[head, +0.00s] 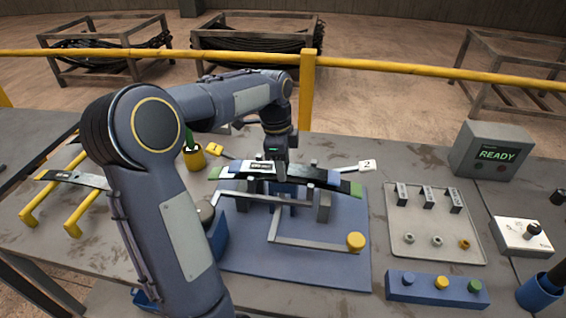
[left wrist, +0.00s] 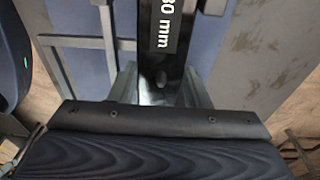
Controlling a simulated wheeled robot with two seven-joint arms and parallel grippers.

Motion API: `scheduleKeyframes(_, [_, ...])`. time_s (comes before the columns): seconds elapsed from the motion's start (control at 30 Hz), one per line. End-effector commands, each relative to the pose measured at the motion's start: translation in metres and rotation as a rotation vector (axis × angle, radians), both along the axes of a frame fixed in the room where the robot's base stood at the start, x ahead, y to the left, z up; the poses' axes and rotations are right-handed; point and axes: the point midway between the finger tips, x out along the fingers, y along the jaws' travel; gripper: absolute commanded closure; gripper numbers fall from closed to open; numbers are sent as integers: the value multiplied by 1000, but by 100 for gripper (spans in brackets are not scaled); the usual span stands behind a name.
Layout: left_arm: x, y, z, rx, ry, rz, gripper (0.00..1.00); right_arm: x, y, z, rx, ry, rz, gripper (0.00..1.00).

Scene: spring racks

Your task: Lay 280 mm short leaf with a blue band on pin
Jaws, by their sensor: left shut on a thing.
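My left gripper (head: 282,172) is shut on the short dark leaf (head: 310,175), above the middle of the fixture. The leaf has a blue band (head: 334,178) near its right end and a pale label left of the gripper. In the left wrist view, the leaf (left wrist: 161,60) runs away from the gripper and reads "80 mm", its first digit cut off. A longer dark leaf with green ends (head: 356,189) lies across the fixture (head: 323,205), below the held one. I cannot tell whether the two leaves touch. The pin is hidden. My right gripper is not in view.
The fixture stands on a blue plate (head: 240,255) with a lever ending in a yellow knob (head: 356,241). A grey tray (head: 455,232) with clips and nuts is right. Another leaf (head: 75,178) rests on yellow rails at left. A READY box (head: 495,150) stands back right.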

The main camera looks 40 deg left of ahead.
Motion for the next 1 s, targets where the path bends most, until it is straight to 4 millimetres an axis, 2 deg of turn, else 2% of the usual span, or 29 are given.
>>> scheduleKeyframes(0.43, [0,0,-3,0,-2,-1,84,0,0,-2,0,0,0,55])
scheduleKeyframes(0.47, [0,0,-3,1,-3,-1,54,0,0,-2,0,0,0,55])
scheduleKeyframes(0.5, [0,0,-3,1,-3,-1,49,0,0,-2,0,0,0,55])
scheduleKeyframes(0.63, [0,0,-3,0,-2,-1,32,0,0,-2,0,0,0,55])
scheduleKeyframes(0.83, [0,0,-4,0,0,0,31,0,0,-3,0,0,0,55])
scheduleKeyframes(1.0, [0,0,-5,0,2,0,9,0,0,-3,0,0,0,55])
